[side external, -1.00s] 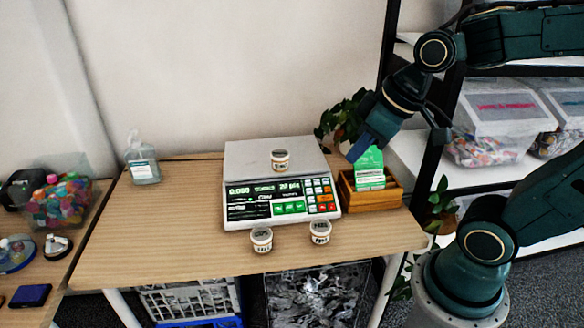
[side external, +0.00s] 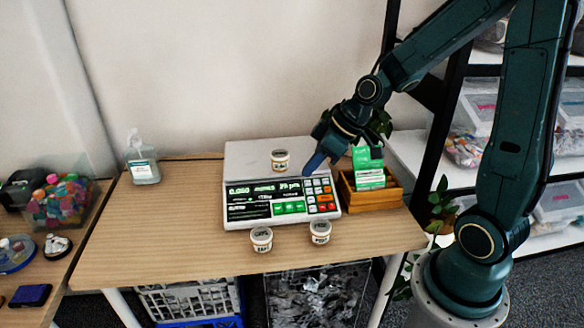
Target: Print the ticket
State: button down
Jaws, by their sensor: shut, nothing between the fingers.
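A white and grey scale (side external: 243,158) stands on the wooden table, with a lit black display (side external: 250,192) reading about 0.050 and a keypad (side external: 321,194) of white, orange and green keys at its right front. A small labelled jar (side external: 280,160) stands upright on the scale's plate. My gripper (side external: 314,164) is shut and empty, tilted down to the left. In the picture its tip is just above the upper left of the keypad; I cannot tell whether it touches. No printed ticket can be made out.
Two more jars, one on the left (side external: 262,239) and one on the right (side external: 320,232), stand in front of the scale. A wooden box (side external: 383,199) with green-white cartons (side external: 368,168) is close on the right. A bottle (side external: 142,160) stands far left. The table's left part is clear.

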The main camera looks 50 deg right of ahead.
aim_at(300, 206)
jog(key=w+d+f+t, duration=0.1)
jog(key=w+d+f, duration=0.1)
jog(key=f, duration=0.4)
jog(key=w+d+f+m+t+y, duration=0.1)
jog(key=w+d+f, duration=0.2)
jog(key=d+f, duration=0.2)
jog(key=shift+w+d+f+t, duration=0.15)
jog(key=shift+d+f+t, duration=0.2)
jog(key=shift+f, duration=0.3)
jog(key=shift+a, duration=0.1)
jog(key=shift+f, duration=0.1)
jog(key=shift+w+d+f, duration=0.4)
jog(key=shift+f, duration=0.9)
jog(key=shift+w+d+f, duration=0.45)
jog(key=shift+f, duration=0.9)
jog(key=shift+w+d+f, duration=0.4)
jog(key=shift+f, duration=0.9)
jog(key=shift+w+d+f, duration=0.2)
jog(key=shift+f, duration=0.5)
jog(key=shift+r, duration=0.2)
dwell(0.4)
jog(key=shift+s+a+r, duration=0.25)
jog(key=shift+r, duration=0.3)
